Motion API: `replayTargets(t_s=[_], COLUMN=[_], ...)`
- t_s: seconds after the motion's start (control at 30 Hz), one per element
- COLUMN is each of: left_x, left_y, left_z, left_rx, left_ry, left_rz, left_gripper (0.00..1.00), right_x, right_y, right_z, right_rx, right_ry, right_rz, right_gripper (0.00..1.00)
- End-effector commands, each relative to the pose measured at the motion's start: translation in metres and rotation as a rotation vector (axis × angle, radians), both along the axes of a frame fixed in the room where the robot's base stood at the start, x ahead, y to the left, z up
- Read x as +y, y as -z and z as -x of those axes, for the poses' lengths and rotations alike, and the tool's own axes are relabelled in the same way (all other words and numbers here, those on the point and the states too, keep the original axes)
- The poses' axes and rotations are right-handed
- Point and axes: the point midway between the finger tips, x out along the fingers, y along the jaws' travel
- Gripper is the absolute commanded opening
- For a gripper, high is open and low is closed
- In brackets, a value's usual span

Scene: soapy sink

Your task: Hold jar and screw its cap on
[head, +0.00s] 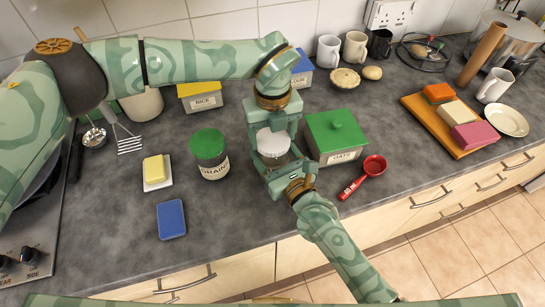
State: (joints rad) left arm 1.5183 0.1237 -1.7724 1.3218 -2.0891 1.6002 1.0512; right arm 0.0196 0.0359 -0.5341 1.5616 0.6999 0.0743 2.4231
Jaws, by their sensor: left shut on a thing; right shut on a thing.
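A jar (275,158) with a clear or greyish body stands at the middle of the counter, partly hidden by my grippers. A white cap (272,141) sits at the top of the jar; I cannot tell whether it is threaded on or only resting. My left gripper (273,137) comes down from above and is shut on the cap. My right gripper (274,166) reaches in from the front right, low down, and is shut on the jar's body. The jar looks upright.
A green-lidded grains canister (209,152) stands close on the left, and a green oats box (335,135) close on the right. A red measuring scoop (365,175) lies front right. A butter dish (156,171) and blue sponge (171,219) lie left. The front counter strip is clear.

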Motion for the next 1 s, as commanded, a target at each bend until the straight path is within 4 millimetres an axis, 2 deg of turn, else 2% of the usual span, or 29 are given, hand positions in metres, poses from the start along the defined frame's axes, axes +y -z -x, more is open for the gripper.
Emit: replayTargets(t_s=[0.07, 0.17, 0.27, 0.5, 0.6, 0.67, 0.8, 0.83, 0.9, 1.0], left_x=[0.0000, -0.0001, -0.0002, -0.0002, -0.0003, -0.0004, -0.0003, -0.0003, -0.0003, -0.0003], left_y=[-0.0002, -0.0003, -0.0007, -0.0001, 0.0006, 0.0005, 0.0007, 0.0007, 0.0007, 0.0007], left_z=[0.0000, -0.0001, -0.0003, -0.0005, -0.0002, 0.0000, -0.0001, -0.0001, -0.0001, -0.0001], left_rx=[0.000, -0.001, -0.001, 0.000, 0.000, 0.001, 0.000, 0.000, 0.000, 0.000], left_ry=[0.019, 0.151, 0.423, 1.206, 1.453, 1.557, 1.541, 1.541, 1.540, 1.540], left_rz=[0.000, -0.001, -0.001, -0.002, -0.002, 0.000, 0.000, 0.000, 0.000, 0.000], left_gripper=[0.42, 0.42, 0.42, 0.42, 0.42, 0.42, 0.42, 0.75, 0.95, 0.95], right_x=[-0.0002, -0.0002, -0.0002, -0.0003, -0.0004, -0.0004, -0.0004, -0.0005, -0.0004, -0.0004], right_y=[0.0003, 0.0003, 0.0003, 0.0003, 0.0003, 0.0003, 0.0003, 0.0003, 0.0003, 0.0003], right_z=[0.0000, 0.0000, 0.0000, -0.0001, -0.0001, -0.0001, -0.0001, -0.0001, -0.0001, -0.0001], right_rx=[0.001, 0.001, 0.001, 0.001, 0.001, 0.001, 0.001, 0.001, 0.001, 0.001], right_ry=[0.000, 0.000, 0.000, 0.000, 0.001, 0.001, 0.001, 0.001, 0.001, 0.001], right_rz=[0.000, 0.000, 0.000, 0.000, 0.000, 0.000, 0.000, 0.000, 0.000, 0.000], right_gripper=[0.07, 0.07, 0.07, 0.07, 0.07, 0.07, 0.07, 0.07, 0.07, 0.07])
